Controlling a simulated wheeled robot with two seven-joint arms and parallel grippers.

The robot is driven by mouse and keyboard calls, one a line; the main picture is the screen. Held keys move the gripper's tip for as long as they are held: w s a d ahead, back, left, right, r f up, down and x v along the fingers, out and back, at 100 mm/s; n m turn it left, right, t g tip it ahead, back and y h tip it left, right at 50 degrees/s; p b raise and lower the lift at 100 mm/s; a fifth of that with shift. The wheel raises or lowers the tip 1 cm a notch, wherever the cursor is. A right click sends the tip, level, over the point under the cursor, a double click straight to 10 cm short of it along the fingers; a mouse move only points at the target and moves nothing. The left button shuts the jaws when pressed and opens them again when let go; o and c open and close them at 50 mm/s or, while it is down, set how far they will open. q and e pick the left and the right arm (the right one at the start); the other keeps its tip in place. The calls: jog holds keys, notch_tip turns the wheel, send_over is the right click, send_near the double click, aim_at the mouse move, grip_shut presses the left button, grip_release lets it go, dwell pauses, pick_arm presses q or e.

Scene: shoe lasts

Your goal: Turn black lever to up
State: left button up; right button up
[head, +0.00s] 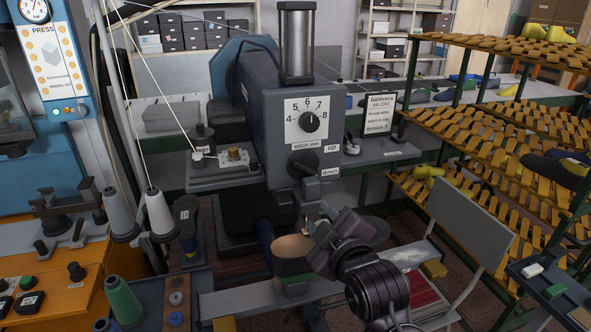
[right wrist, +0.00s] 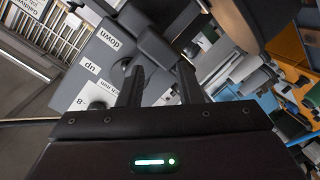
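The black lever (head: 303,164) has a round dark hub on the front of the grey machine head, below the numbered dial. The "up" label (head: 331,149) is to its upper right and the "down" label (head: 331,172) to its lower right. The lever's exact angle is hard to tell. My right gripper (head: 326,214) is below and slightly right of the lever, apart from its hub. In the right wrist view its fingers (right wrist: 158,74) are spread, with nothing clearly held; the "down" label (right wrist: 110,32) and "up" label (right wrist: 89,65) show beyond them. My left gripper is out of view.
The stitch dial (head: 309,122) is above the lever. A tan shoe last (head: 292,246) stands under the machine head, close to my right gripper. A grey chair-like panel (head: 468,222) and racks of wooden pieces (head: 470,122) are at right. Thread cones (head: 158,213) stand at left.

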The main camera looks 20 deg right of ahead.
jog(key=n+t, duration=0.1)
jog(key=t, duration=0.1)
send_near(308, 172)
jog(key=w, duration=0.2)
jog(key=w+p, duration=0.1)
jog(key=w, duration=0.2)
jog(key=w+p, duration=0.2)
jog(key=w, duration=0.1)
jog(key=shift+w+a+r, duration=0.1)
jog(key=shift+r, duration=0.1)
jog(key=shift+w+f, duration=0.1)
jog(key=shift+w, duration=0.4)
grip_shut()
